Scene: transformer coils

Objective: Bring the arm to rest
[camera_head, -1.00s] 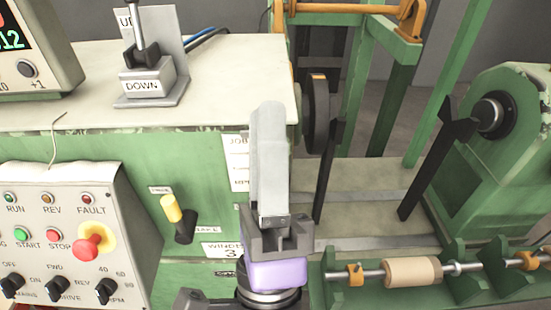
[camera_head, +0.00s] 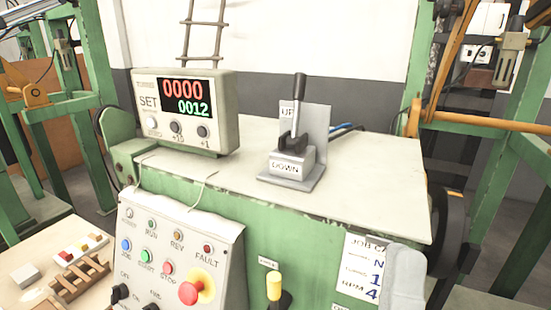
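My gripper (camera_head: 400,272) shows only as a pale grey fingertip part at the bottom right of the head view. It points up in front of the green machine cabinet (camera_head: 330,235), over the right side of the job card (camera_head: 362,268). I cannot see a gap between its fingers, and no held thing shows. The rest of my gripper and my arm are below the picture edge.
A control panel (camera_head: 228,275) with a red stop button (camera_head: 191,293) is at lower left. A counter box (camera_head: 186,110) reads 0000 and 0012. An UP/DOWN lever (camera_head: 299,105) stands upright on the cabinet top. A yellow-handled switch (camera_head: 274,287) is left of my gripper.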

